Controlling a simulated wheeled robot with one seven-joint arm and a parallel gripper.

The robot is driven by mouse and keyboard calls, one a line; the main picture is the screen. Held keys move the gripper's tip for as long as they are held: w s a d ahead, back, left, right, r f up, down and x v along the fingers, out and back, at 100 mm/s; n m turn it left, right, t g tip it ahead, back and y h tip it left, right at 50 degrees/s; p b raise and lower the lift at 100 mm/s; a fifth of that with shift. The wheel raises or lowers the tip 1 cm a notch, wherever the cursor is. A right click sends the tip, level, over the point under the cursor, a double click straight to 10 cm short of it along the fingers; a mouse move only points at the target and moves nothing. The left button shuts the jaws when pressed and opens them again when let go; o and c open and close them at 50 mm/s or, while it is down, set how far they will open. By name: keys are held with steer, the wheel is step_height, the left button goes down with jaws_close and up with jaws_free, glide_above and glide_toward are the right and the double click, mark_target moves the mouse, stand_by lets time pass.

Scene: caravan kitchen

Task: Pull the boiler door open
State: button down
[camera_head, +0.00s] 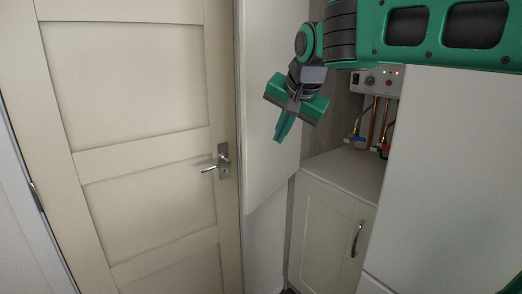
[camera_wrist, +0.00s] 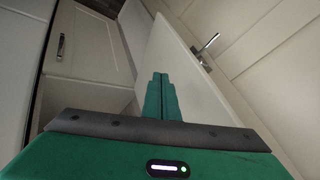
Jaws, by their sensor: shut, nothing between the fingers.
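The boiler door (camera_head: 268,165) is a plain pale upper cupboard panel. It stands swung well open to the left in the head view, in front of the wall beside the room door. It also shows in the wrist view (camera_wrist: 190,75), beyond the fingers. The opened recess shows a boiler control panel (camera_head: 378,81) with red lights, and pipes below it. My gripper (camera_head: 279,138) is shut and empty, its fingers pointing down in front of the boiler door's inner face. I cannot tell whether they touch it. The shut fingers show in the wrist view (camera_wrist: 160,78).
A cream room door (camera_head: 140,150) with a lever handle (camera_head: 218,168) is shut at left. A lower cupboard (camera_head: 325,232) with a curved handle (camera_head: 356,240) stands shut below the recess. A tall white panel (camera_head: 450,180) fills the right side.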

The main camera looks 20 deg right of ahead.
steer(key=shift+w+a+f, duration=0.45)
steer(key=shift+w+f, duration=0.85)
steer(key=shift+w, duration=0.25)
steer(key=shift+w+a+f, duration=0.5)
steer(key=shift+w+f, duration=0.75)
steer(key=shift+w, duration=0.3)
steer(key=shift+w+a+f, duration=0.45)
steer(key=shift+w+f, duration=0.85)
steer(key=shift+w, duration=0.25)
